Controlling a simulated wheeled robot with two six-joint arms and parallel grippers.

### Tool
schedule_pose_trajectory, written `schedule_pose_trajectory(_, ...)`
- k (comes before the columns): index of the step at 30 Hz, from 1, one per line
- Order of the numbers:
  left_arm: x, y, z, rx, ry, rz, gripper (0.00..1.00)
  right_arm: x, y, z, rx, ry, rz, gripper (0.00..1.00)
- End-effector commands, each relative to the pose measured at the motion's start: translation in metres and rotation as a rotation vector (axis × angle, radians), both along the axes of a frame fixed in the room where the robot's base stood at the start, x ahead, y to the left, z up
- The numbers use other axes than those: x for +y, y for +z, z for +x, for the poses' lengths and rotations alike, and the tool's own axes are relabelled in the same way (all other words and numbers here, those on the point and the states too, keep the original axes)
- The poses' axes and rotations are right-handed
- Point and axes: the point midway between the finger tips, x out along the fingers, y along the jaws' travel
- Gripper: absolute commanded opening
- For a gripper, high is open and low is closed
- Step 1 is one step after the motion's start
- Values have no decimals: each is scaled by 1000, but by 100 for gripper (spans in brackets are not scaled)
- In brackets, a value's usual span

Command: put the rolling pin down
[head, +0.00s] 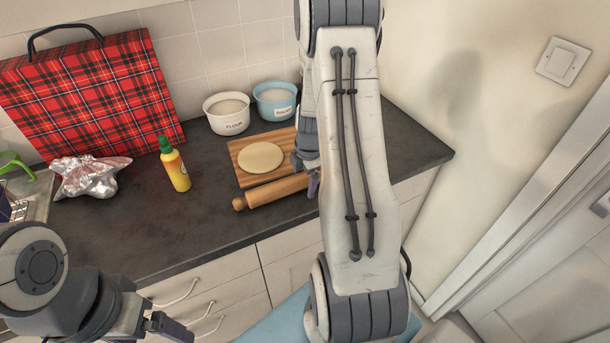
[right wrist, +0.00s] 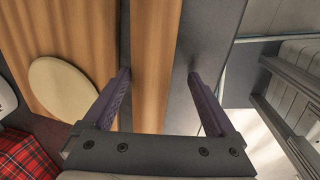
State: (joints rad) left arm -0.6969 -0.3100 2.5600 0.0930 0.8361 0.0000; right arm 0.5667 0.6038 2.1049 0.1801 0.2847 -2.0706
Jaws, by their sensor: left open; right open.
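The wooden rolling pin (head: 272,192) lies on the dark countertop along the front edge of the cutting board (head: 234,163), its right end hidden behind my right arm. In the right wrist view the rolling pin (right wrist: 153,60) runs between the two spread fingers of my right gripper (right wrist: 158,75), with a gap on each side. In the head view this gripper (head: 313,182) is mostly hidden by my arm. My left gripper (head: 168,326) is open and empty in front of the drawers, far from the pin.
Flattened dough (head: 261,157) lies on the board. Behind it stand a flour bowl (head: 227,117) and a blue bowl (head: 275,103). A yellow bottle (head: 175,171), crumpled foil (head: 90,177) and a red plaid bag (head: 90,95) are left. The front-left counter is clear.

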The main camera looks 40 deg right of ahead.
Motion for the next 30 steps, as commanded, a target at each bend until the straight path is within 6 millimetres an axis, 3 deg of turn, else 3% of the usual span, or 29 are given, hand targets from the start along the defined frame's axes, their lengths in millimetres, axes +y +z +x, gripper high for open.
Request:
schedule_pose_trajectory(5, 0, 1, 0, 0, 0, 0, 93, 0, 16, -1, -6, 1, -3, 91)
schedule_pose_trajectory(18, 0, -8, 0, 0, 0, 0, 93, 3, 103, -15, -4, 1, -2, 91)
schedule_pose_trajectory(24, 0, -9, 0, 0, -1, 0, 93, 5, 119, -18, -1, 1, 0, 91)
schedule_pose_trajectory(30, 0, -9, 0, 0, 0, 0, 93, 5, 121, -19, 0, 0, 0, 91)
